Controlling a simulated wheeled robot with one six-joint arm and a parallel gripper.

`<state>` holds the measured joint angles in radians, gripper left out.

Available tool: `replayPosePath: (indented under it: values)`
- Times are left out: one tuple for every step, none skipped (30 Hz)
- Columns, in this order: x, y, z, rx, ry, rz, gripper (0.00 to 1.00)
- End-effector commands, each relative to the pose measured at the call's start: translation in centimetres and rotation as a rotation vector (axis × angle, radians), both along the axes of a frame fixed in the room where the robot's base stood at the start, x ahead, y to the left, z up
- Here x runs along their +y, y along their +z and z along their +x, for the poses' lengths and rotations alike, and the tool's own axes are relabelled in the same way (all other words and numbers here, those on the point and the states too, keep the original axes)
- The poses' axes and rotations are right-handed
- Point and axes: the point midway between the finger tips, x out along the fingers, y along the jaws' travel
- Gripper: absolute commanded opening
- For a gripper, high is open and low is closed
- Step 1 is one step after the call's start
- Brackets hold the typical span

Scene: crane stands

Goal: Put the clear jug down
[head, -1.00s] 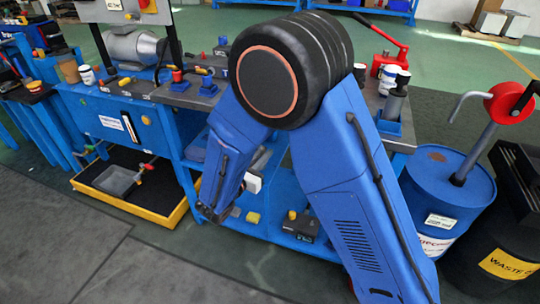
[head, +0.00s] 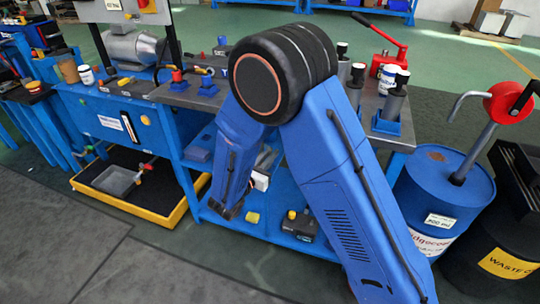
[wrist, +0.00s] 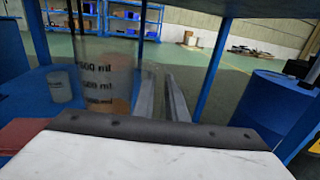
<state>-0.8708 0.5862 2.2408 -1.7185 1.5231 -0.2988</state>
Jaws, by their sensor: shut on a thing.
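The clear jug (wrist: 118,78) with dark millilitre marks is in the wrist view, upright between the fingers of my gripper (wrist: 105,72). My gripper is shut on it. An orange-brown colour shows in or through its wall. Its base is hidden behind my gripper's pale body, so I cannot tell whether it touches the surface below. In the head view my arm reaches down to the blue lower shelf (head: 262,222) of the bench; the jug and fingertips are not visible there.
In the wrist view a whitish cup (wrist: 60,87) stands on blue at the left, and a blue post (wrist: 215,70) rises at the right. In the head view a yellow block (head: 252,217) and a dark box (head: 300,224) sit on the lower shelf. A blue drum (head: 445,190) stands right.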

Motion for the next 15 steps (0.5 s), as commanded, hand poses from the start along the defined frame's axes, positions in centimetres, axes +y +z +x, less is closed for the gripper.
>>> replayPosePath:
  values:
    - [0.01, 0.01, 0.01, -0.001, 0.0, 0.001, 0.0]
    - [0.01, -0.05, 0.01, 0.0, 0.0, 0.0, 0.0]
    - [0.02, -0.15, 0.0, 0.0, 0.0, 0.0, 0.0]
    - [0.02, -0.24, 0.0, 0.0, 0.0, 0.0, 0.0]
    - [0.02, -0.32, 0.0, 0.001, 0.0, -0.001, 0.0]
    - [0.01, -0.32, -0.01, 0.001, 0.0, -0.001, 0.19]
    - [0.01, -0.31, -0.01, 0.001, 0.0, -0.001, 0.26]
    - [0.01, -0.31, -0.01, 0.001, 0.0, -0.001, 0.31]
    - [0.01, -0.3, -0.01, 0.0, 0.0, 0.0, 0.31]
    - [0.01, -0.3, -0.01, 0.0, 0.0, 0.0, 0.31]
    - [0.01, -0.3, -0.01, 0.0, 0.0, 0.0, 0.31]
    - [0.01, -0.3, -0.01, 0.0, 0.0, 0.0, 0.31]
    - [0.01, -0.3, -0.01, 0.0, 0.0, 0.0, 0.31]
    - [0.01, -0.29, -0.01, 0.0, 0.0, 0.0, 0.31]
    - [0.01, -0.29, -0.01, 0.0, 0.0, 0.0, 0.31]
